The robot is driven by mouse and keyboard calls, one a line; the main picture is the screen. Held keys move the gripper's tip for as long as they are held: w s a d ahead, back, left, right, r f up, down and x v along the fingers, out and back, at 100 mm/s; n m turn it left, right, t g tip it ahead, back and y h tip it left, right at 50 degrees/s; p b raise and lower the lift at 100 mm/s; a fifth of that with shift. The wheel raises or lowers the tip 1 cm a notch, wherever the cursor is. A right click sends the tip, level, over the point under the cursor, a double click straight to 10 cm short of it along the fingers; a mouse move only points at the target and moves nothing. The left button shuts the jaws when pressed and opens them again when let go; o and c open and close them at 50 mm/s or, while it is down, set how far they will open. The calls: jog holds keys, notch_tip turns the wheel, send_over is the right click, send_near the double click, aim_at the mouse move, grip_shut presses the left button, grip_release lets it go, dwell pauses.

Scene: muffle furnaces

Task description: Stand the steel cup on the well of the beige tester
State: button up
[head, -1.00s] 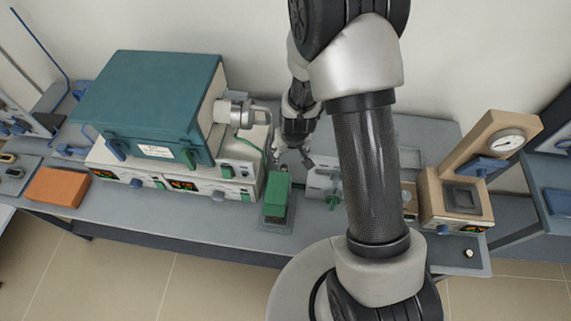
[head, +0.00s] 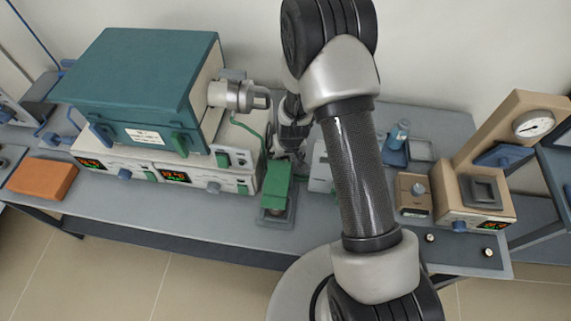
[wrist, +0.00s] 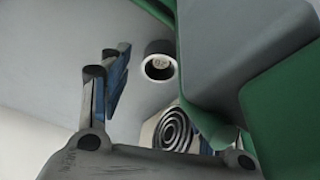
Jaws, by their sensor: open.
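The beige tester (head: 462,207), with a round gauge on its slanted post, stands at the right end of the bench in the head view. Its dark square well (head: 482,192) looks empty. In the wrist view a small round grey vessel (wrist: 151,50) with a pale, marked inside is ahead of my gripper; it looks like the steel cup. I cannot make it out in the head view. My gripper (head: 285,156) is open, low behind the green device (head: 277,184). One finger with blue parts shows left of the cup; the other is hidden behind green panels.
The green device's panels (wrist: 205,70) fill the right of the wrist view, close to my gripper. A spiral-topped piece (wrist: 175,131) is near. The teal furnace (head: 145,85) stands left. A blue bottle (head: 399,133) and small beige box (head: 413,196) stand between my arm and the tester.

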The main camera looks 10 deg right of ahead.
jog(key=shift+b+x, duration=0.35)
jog(key=shift+x, duration=0.8)
jog(key=shift+r, duration=0.15)
jog(key=shift+c, duration=0.4)
jog(key=c, duration=1.2)
jog(key=shift+o, duration=0.2)
